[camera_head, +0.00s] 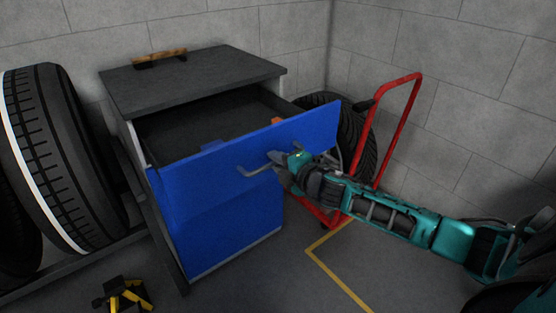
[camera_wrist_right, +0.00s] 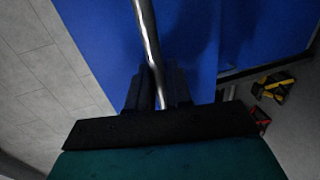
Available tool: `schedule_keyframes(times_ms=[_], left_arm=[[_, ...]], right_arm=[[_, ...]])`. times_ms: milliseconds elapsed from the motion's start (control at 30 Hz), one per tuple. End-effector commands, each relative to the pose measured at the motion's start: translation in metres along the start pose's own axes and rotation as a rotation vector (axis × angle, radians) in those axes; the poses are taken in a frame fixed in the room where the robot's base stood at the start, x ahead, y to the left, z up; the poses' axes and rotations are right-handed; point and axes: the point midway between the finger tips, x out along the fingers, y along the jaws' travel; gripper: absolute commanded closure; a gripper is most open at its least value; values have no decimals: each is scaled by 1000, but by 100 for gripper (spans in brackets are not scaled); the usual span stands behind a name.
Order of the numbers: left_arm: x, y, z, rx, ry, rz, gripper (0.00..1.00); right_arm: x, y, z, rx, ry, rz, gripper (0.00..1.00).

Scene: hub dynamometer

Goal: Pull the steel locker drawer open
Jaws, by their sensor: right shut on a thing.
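The steel locker (camera_head: 215,215) has a blue front and a dark grey top, and stands against the back wall. Its upper drawer (camera_head: 308,128) is pulled out, showing a dark interior. A small orange thing shows at the drawer's inner edge. The drawer's metal bar handle (camera_head: 256,171) is on the blue front. My right gripper (camera_head: 279,160) is shut on the handle at its right part. In the right wrist view the handle (camera_wrist_right: 148,38) runs between the two dark fingers (camera_wrist_right: 158,88). My left gripper is not in view.
A large tyre (camera_head: 65,150) stands on a rack at the left. A red hand truck (camera_head: 401,122) with a tyre is behind the drawer at the right. A yellow and black tool (camera_head: 125,296) lies at the lower left. A wooden-handled item (camera_head: 160,56) lies on the locker top.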

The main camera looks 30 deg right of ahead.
Motion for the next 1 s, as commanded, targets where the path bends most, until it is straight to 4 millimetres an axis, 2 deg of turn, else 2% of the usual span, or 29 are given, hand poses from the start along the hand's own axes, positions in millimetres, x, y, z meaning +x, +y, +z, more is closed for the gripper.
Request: schedule_keyframes(times_ms=[433, 467, 600, 867, 1000], left_arm=[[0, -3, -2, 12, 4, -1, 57], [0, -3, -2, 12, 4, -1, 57], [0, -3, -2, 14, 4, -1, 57], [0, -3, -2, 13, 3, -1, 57], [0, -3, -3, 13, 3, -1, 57]], right_arm=[[0, 0, 0, 0, -1, 1, 100], [0, 0, 0, 0, -1, 1, 80], [0, 0, 0, 0, -1, 1, 66], [0, 0, 0, 0, 0, 0, 65], [-7, 0, 0, 0, 0, -1, 65]])
